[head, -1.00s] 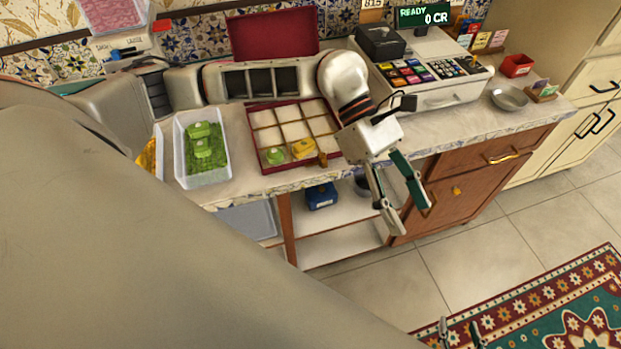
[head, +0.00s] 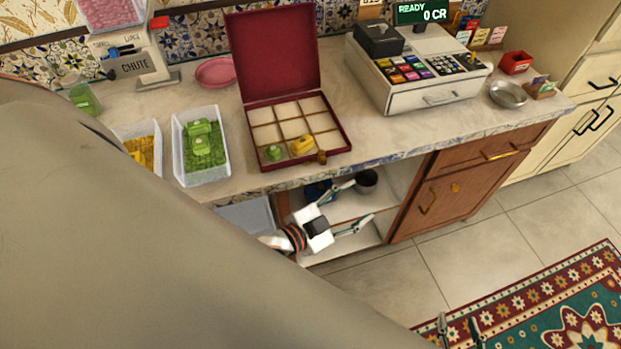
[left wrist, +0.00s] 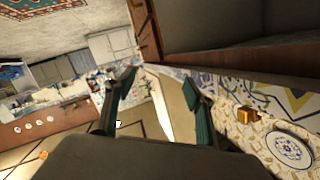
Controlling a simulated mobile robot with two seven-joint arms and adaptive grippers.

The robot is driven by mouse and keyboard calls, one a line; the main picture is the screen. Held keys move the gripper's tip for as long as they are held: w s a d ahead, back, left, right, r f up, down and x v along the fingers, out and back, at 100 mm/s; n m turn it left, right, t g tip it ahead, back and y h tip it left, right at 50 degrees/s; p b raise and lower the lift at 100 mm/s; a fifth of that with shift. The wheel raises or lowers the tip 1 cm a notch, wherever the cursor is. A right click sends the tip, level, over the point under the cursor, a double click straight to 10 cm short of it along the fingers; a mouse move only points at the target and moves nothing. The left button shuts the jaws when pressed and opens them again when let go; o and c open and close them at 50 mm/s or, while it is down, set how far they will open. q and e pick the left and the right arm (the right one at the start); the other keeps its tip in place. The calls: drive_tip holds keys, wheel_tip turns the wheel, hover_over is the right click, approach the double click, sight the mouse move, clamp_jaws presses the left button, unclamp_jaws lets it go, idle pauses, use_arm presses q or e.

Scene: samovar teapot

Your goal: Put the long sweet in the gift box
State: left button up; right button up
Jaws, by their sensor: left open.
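The gift box (head: 340,143) is an open dark red box with a raised lid and a divided tray on the counter. A round green sweet (head: 273,152) and a yellow sweet (head: 302,145) lie in front-row compartments. Green sweets (head: 199,129) lie in a white tub left of the box; I cannot tell surely which is the long sweet. My left gripper (head: 361,200) is open and empty, below the counter front by the open shelves; its spread fingers show in the left wrist view (left wrist: 160,80). My right gripper (head: 459,328) shows only two separated fingertips at the bottom edge.
A tub of yellow sweets (head: 144,148) stands at the left, partly hidden by my body. A pink dish (head: 216,72) and a cash register (head: 420,75) stand on the counter. A dark pot (head: 366,181) is on the shelf.

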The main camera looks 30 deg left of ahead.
use_arm(q)
drive_tip(key=s+a+f+n+g+y, duration=0.2)
drive_tip(key=s+a+f+n+g, duration=0.2)
drive_tip(key=s+f, duration=0.6)
drive_tip(key=shift+a+f+n+y, duration=0.4)
drive_tip(key=shift+a+f+n, duration=0.2)
drive_tip(key=shift+a+f, duration=0.35)
drive_tip(key=shift+s+a+r, duration=0.1)
